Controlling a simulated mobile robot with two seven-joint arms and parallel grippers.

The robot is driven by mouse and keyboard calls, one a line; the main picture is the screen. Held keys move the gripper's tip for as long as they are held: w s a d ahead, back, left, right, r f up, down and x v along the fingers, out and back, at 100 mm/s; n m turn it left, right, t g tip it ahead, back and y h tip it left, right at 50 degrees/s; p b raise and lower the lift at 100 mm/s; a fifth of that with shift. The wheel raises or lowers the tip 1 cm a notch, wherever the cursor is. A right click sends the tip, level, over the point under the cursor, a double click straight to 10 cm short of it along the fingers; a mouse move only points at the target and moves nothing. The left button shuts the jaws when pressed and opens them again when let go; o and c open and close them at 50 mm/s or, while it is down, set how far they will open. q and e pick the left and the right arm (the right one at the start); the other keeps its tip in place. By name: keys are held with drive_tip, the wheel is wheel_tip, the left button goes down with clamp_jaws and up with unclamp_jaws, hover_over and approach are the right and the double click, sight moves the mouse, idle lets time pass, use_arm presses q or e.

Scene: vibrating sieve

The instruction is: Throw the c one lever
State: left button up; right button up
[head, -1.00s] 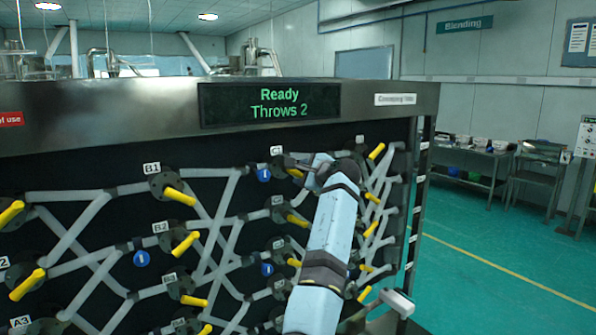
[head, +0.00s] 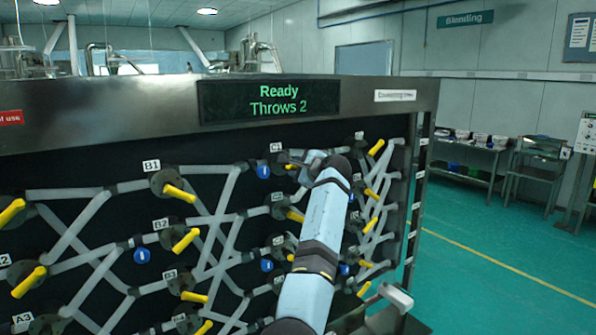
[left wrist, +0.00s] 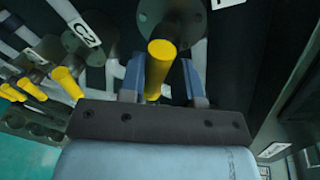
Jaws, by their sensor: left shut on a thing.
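The C1 valve, under the C1 label (head: 276,147), is in the top row of the dark panel, and my left gripper (head: 290,159) is at it. In the head view the gripper and wrist hide most of its lever. In the left wrist view a yellow lever (left wrist: 160,62) stands between the two fingers of my left gripper (left wrist: 162,82), which is shut on it. The lever points towards the wrist camera from a dark round hub (left wrist: 172,18). My right gripper is not in view.
A C2 label (left wrist: 85,30) and other yellow levers (left wrist: 68,82) lie left of the gripper in the wrist view. The B1 lever (head: 180,194) is left of C1. A display (head: 270,101) reads "Ready, Throws 2". Open green floor (head: 490,265) lies to the right.

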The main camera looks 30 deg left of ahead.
use_arm(q)
drive_tip(key=shift+f, duration=0.4)
drive_tip(key=n+t, duration=0.1)
drive_tip(key=n, duration=0.2)
drive_tip(key=shift+b, duration=0.35)
drive_tip(key=n, duration=0.1)
drive_tip(key=n+t+b, duration=0.1)
drive_tip(key=n, duration=0.1)
drive_tip(key=shift+s+r+h, duration=0.15)
drive_tip(key=shift+r+h, duration=0.05)
drive_tip(key=shift+h, duration=0.1)
drive_tip(key=n+b, duration=0.1)
drive_tip(key=n, duration=0.1)
drive_tip(key=r+n+t+b, duration=0.1)
drive_tip(key=n+b, duration=0.1)
drive_tip(key=shift+s+n+b, duration=0.1)
drive_tip(key=shift+n+b, duration=0.2)
drive_tip(key=shift+r+n+t, duration=0.1)
drive_tip(key=shift+n+t, duration=0.3)
drive_tip(key=shift+r+b, duration=0.15)
drive_tip(key=shift+b, duration=0.15)
drive_tip(key=o, duration=0.6)
drive_tip(key=shift+c, duration=0.2)
drive_tip(key=shift+o, duration=0.8)
drive_tip(key=shift+w, duration=0.2)
